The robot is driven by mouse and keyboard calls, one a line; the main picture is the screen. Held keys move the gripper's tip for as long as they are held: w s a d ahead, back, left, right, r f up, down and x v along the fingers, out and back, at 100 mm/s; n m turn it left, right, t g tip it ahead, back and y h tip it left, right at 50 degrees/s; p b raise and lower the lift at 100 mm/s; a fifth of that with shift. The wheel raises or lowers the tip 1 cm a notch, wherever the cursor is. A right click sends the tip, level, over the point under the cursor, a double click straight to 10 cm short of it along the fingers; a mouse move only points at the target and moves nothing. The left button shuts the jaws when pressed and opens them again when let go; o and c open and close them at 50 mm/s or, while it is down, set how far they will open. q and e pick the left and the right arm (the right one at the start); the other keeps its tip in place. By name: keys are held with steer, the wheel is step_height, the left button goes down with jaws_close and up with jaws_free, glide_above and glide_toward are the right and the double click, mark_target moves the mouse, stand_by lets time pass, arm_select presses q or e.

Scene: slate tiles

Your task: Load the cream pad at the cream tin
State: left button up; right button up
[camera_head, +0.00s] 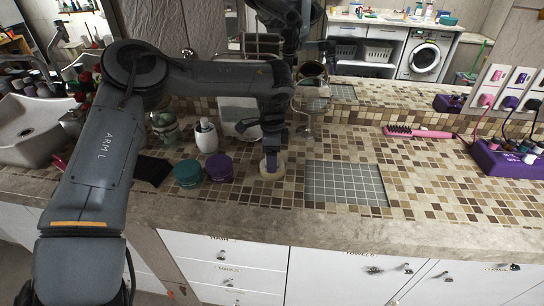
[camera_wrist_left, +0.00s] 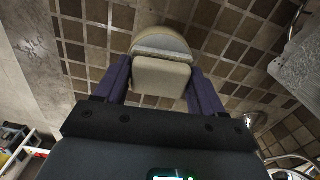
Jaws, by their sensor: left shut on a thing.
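The cream tin (camera_head: 265,175) is a low, round, pale tin on the tiled counter, right of a teal tin (camera_head: 188,174) and a purple tin (camera_head: 219,168). My left gripper (camera_head: 271,158) points down over the cream tin. In the left wrist view its two purple fingers (camera_wrist_left: 160,82) are shut on the cream pad (camera_wrist_left: 160,78), a pale block. The rounded cream tin (camera_wrist_left: 162,40) shows just beyond the pad. The pad hides part of the tin, and I cannot tell whether they touch. My right gripper is not in view.
A grey gridded panel (camera_head: 345,184) lies right of the cream tin. A white bottle (camera_head: 206,137) and a glass jar (camera_head: 165,127) stand behind the coloured tins. The counter edge runs in front.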

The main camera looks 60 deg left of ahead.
arm_select(q)
step_height(320, 180, up, 6)
steer(key=p, duration=0.5)
steer(key=shift+r, duration=0.5)
